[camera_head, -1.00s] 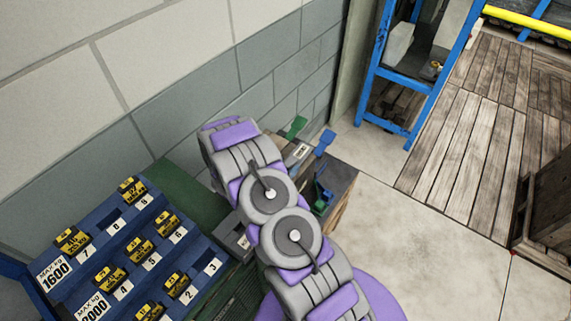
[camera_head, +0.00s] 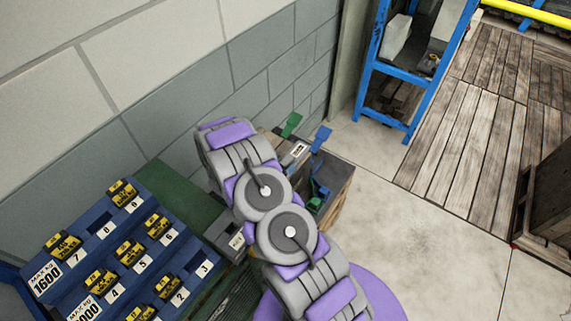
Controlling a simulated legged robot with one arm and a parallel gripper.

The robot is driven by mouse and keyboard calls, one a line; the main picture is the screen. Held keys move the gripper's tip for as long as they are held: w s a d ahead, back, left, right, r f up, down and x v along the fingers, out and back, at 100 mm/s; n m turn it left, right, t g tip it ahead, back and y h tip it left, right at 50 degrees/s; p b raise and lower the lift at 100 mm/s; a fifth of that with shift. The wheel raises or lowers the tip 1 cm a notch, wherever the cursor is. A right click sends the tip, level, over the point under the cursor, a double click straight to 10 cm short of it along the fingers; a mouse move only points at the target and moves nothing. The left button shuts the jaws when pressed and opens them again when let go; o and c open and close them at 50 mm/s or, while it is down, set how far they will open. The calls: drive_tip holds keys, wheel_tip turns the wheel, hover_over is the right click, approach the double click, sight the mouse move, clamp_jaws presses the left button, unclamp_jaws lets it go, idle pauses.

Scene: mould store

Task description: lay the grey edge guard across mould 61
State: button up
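My purple and grey arm (camera_head: 263,190) crosses the middle of the view and hides part of what lies behind it. My gripper is not in view. I cannot pick out a grey edge guard. A grey block with a white label (camera_head: 229,236) sits left of my arm. Another white label (camera_head: 299,150) shows on a grey piece behind my arm, by a green clamp-like piece (camera_head: 290,125) and a blue one (camera_head: 321,138). The label numbers are too small to read, so I cannot tell which is mould 61.
A blue stepped rack (camera_head: 95,245) with numbered slots and several yellow-black items stands at lower left; slots 8 and 3 look empty. A wall is behind. A blue shelf frame (camera_head: 403,75) stands at the back. Bare floor (camera_head: 400,220) lies right; a dark crate (camera_head: 548,205) is at the right edge.

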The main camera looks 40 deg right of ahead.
drive_tip(key=shift+o, duration=1.2)
drive_tip(key=shift+s+f, duration=0.2)
drive_tip(key=shift+a+r, duration=0.1)
drive_tip(key=shift+a, duration=0.4)
